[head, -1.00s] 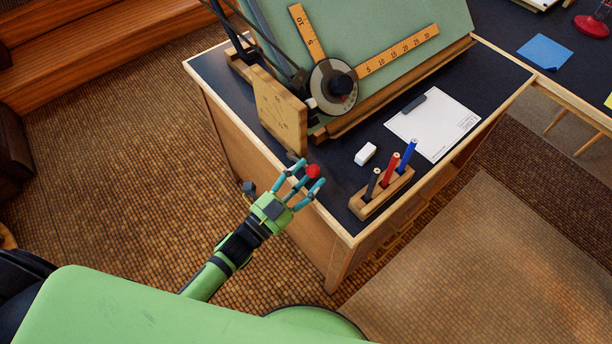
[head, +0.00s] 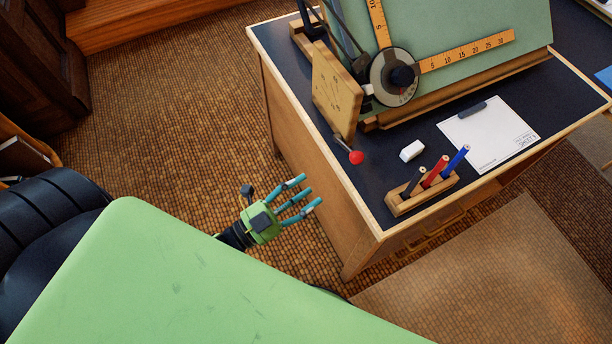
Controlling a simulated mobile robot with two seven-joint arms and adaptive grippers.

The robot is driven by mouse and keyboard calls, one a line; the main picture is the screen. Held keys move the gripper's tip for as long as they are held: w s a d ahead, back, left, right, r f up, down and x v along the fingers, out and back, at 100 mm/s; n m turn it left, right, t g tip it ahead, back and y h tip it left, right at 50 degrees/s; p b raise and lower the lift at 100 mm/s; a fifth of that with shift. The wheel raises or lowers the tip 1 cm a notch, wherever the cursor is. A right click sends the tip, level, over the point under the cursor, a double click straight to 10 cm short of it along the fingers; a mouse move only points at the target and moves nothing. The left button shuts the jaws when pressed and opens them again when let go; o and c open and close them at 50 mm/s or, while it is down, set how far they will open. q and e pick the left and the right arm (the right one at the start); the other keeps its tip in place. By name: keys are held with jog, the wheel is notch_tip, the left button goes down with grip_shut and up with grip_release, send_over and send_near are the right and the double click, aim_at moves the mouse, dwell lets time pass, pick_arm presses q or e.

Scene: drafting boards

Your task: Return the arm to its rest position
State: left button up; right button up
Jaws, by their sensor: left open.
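My left gripper (head: 304,194) is green with teal fingers. The fingers are spread open with nothing between them. It is in the middle of the head view, in front of the desk's side and apart from it, pointing right. Most of its arm is hidden behind my green body panel. A lever with a red knob (head: 356,158) sticks out from a wooden board (head: 337,94) at the desk's left edge, apart from the gripper. My right gripper is not in view.
The dark-topped desk (head: 368,193) holds a pen block (head: 405,206) with several pens, a white eraser (head: 411,150), a paper sheet (head: 489,137) and a green drafting board (head: 470,70). The tiled floor (head: 175,125) left of the desk is clear.

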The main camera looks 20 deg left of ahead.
pick_arm(q)
jog(key=shift+f, duration=0.1)
jog(key=s+a+f+n+g+y, duration=0.2)
jog(key=f+n+y, duration=0.1)
jog(key=f, duration=0.6)
jog(key=s+a+f+n+g+y, duration=0.2)
jog(key=f+n+g, duration=0.1)
jog(key=f, duration=0.6)
jog(key=s+a+f+n+g+y, duration=0.2)
jog(key=s+a+f+n+y, duration=0.1)
jog(key=f, duration=0.6)
jog(key=s+f+n+g+y, duration=0.1)
jog(key=s+f+g, duration=0.3)
jog(key=s, duration=0.5)
jog(key=s+f+n+g+y, duration=0.1)
jog(key=s+f+n+g, duration=0.2)
jog(key=s+f+g, duration=0.2)
jog(key=s+f, duration=0.3)
jog(key=s, duration=0.2)
jog(key=shift+s+a+n, duration=0.15)
jog(key=shift+a+n, duration=0.1)
jog(key=shift+n, duration=0.15)
